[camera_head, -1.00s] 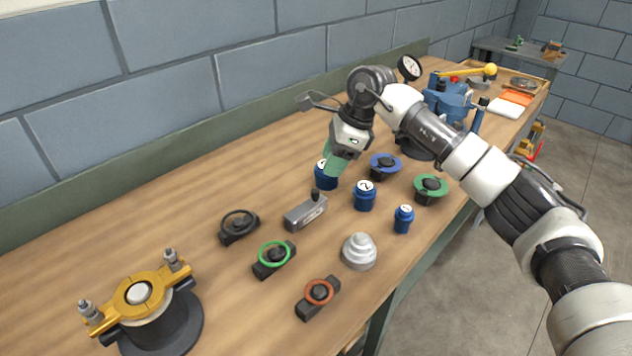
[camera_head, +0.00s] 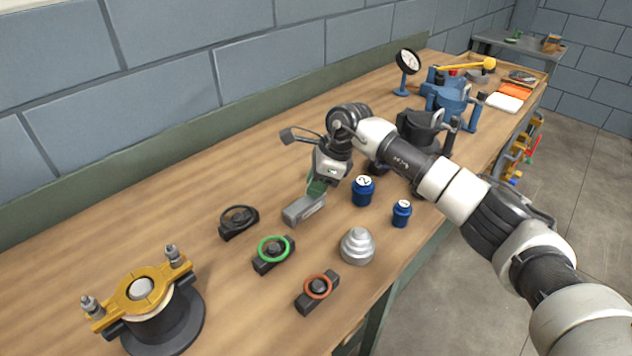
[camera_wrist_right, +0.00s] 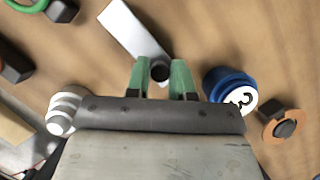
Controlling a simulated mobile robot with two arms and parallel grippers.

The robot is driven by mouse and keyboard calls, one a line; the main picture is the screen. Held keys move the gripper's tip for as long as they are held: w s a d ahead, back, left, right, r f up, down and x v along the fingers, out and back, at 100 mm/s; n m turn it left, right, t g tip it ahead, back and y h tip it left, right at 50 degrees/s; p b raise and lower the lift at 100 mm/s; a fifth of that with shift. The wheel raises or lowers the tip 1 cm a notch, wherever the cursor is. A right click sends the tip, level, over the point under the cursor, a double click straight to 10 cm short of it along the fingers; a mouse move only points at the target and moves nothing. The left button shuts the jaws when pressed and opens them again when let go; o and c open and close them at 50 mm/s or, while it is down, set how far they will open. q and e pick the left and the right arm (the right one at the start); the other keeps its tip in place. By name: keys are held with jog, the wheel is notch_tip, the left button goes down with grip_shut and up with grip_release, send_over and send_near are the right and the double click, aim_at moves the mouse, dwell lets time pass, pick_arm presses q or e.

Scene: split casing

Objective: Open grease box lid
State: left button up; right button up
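The grease box appears to be the small grey metal box (camera_head: 300,211) with a dark knob on its lid, lying mid-table. It also shows in the right wrist view (camera_wrist_right: 128,27), with the knob (camera_wrist_right: 159,71) at its near end. My right gripper (camera_head: 315,187) has green fingers and is over the knob end of the box. In the right wrist view its two fingertips (camera_wrist_right: 160,65) are apart, one on each side of the knob. I cannot tell whether they touch it. The lid looks shut. My left gripper is not in view.
Blue numbered pots (camera_head: 362,191) (camera_head: 401,214) stand right of the box. A black-ring part (camera_head: 238,220), green-ring part (camera_head: 273,251), orange-ring part (camera_head: 317,289) and stepped silver cone (camera_head: 357,245) are nearby. A yellow-topped casing (camera_head: 140,290) stands front left.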

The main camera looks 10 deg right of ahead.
grip_shut()
jog(key=shift+r, duration=0.1)
